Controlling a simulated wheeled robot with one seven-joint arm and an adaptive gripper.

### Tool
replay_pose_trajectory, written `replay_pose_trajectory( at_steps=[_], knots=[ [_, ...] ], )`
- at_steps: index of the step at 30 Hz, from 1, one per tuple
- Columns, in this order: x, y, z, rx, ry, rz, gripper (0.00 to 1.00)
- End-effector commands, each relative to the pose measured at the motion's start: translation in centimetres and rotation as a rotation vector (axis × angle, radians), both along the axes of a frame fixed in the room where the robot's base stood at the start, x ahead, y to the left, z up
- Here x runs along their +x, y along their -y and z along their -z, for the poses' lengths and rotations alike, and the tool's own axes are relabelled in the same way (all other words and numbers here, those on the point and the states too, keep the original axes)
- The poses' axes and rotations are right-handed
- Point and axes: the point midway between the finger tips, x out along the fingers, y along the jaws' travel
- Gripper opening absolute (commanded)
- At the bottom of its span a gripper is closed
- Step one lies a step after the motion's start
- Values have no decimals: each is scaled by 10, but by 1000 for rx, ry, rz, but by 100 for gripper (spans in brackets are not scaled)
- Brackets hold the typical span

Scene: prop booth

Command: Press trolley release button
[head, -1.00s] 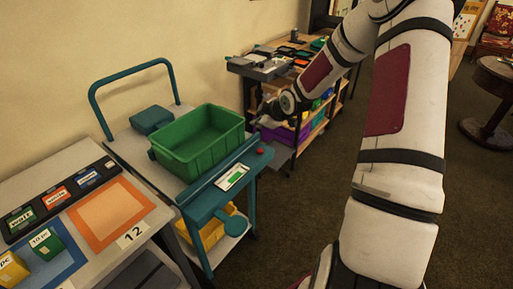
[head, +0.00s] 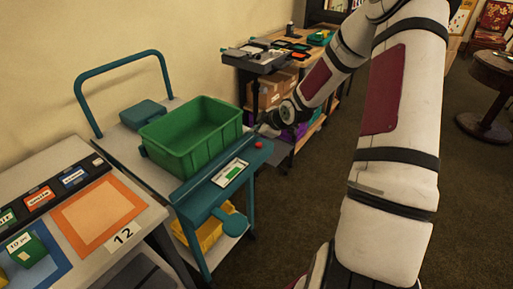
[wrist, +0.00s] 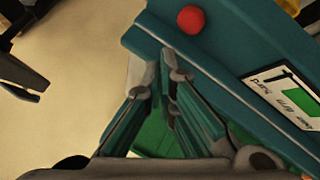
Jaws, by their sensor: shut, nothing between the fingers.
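The trolley (head: 222,185) is teal, with a raised handle at its far left end. A small red button (head: 258,145) sits on its bar near the right end; it also shows as a red dome at the top of the wrist view (wrist: 191,19). My gripper (head: 266,130) is just behind the button in the head view. In the wrist view my gripper (wrist: 158,74) is shut and empty, with its fingertips below the button in the picture and apart from it. A label card (wrist: 284,92) lies on the bar to the right of the button.
A green bin (head: 185,158) stands on the trolley close to my gripper. A yellow bin (head: 202,235) is on its lower shelf. A table with an orange-framed square (head: 68,235) is at the left. A loaded shelf unit (head: 284,72) stands behind.

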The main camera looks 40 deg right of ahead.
Motion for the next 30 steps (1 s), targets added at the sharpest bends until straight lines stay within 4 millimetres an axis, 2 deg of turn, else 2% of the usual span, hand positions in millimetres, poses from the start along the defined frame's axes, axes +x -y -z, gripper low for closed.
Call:
replay_pose_trajectory(
  at_steps=[3,8,30],
  knots=[
    [1,-1,12,1,0,-1,0],
    [0,-1,19,0,-1,-1,0],
    [0,-1,19,1,1,-1,0]
  ],
)
